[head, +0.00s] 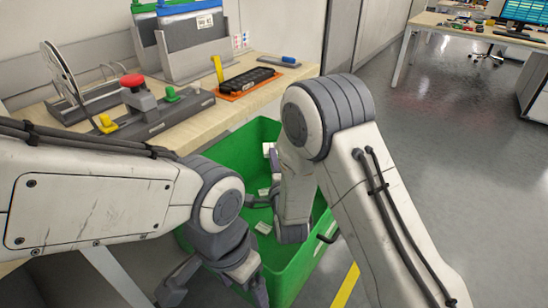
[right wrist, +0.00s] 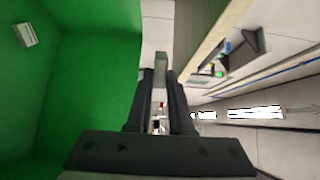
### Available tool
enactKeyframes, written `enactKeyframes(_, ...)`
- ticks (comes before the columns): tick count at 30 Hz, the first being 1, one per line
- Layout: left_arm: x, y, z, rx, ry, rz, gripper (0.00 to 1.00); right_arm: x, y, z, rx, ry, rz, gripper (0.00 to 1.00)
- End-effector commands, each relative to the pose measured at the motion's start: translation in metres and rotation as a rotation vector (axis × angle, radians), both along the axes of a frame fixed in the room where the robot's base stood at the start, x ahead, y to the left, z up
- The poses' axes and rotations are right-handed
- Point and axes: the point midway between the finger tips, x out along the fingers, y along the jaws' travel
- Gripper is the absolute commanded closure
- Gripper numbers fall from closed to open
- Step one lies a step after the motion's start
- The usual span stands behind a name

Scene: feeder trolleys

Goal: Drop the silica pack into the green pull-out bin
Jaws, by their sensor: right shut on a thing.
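The green pull-out bin (head: 222,150) stands beside and below the bench edge; it also shows in the right wrist view (right wrist: 85,80), on the left. My right gripper (head: 272,156) shows over the bin's far part in the head view. Its fingers (right wrist: 161,80) are shut on a small pale silica pack (right wrist: 161,66), seen edge-on in the right wrist view. The pack's pale end (head: 267,147) shows at the fingertips in the head view. My left gripper (head: 215,290) is at the bin's near side; its fingers are partly hidden.
Small white packs (head: 263,228) lie inside the bin. The bench (head: 205,122) holds a red-button fixture (head: 135,88), an orange tray with a black part (head: 248,82), and grey holders (head: 190,45).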

Motion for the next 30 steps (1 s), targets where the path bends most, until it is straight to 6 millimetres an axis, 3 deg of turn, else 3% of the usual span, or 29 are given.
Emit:
enactKeyframes(2,0.000,0.000,0.000,0.000,0.000,0.000,0.17,0.000,0.000,0.001,0.000,-0.001,0.000,1.00)
enactKeyframes(3,0.000,0.000,0.000,0.000,0.000,0.000,0.17,0.000,0.000,0.001,0.000,-0.001,0.000,0.77)
enactKeyframes(6,0.000,0.000,0.000,0.000,0.000,0.000,0.17,0.000,0.000,0.001,0.000,0.000,-0.001,0.45)
enactKeyframes(19,0.000,0.000,0.000,0.000,0.000,0.000,0.17,-0.009,-0.001,0.000,-0.001,0.002,0.000,0.45)
enactKeyframes(23,0.000,0.000,0.000,0.000,0.000,0.000,0.17,-0.032,-0.004,0.000,-0.002,0.003,0.002,0.45)
enactKeyframes(29,0.000,0.000,-0.002,0.000,0.000,0.000,0.17,-0.081,-0.012,-0.001,-0.004,0.003,0.004,0.45)
enactKeyframes(30,0.000,0.000,0.012,0.001,0.001,0.000,0.17,-0.083,-0.013,0.006,-0.003,0.005,0.001,0.45)
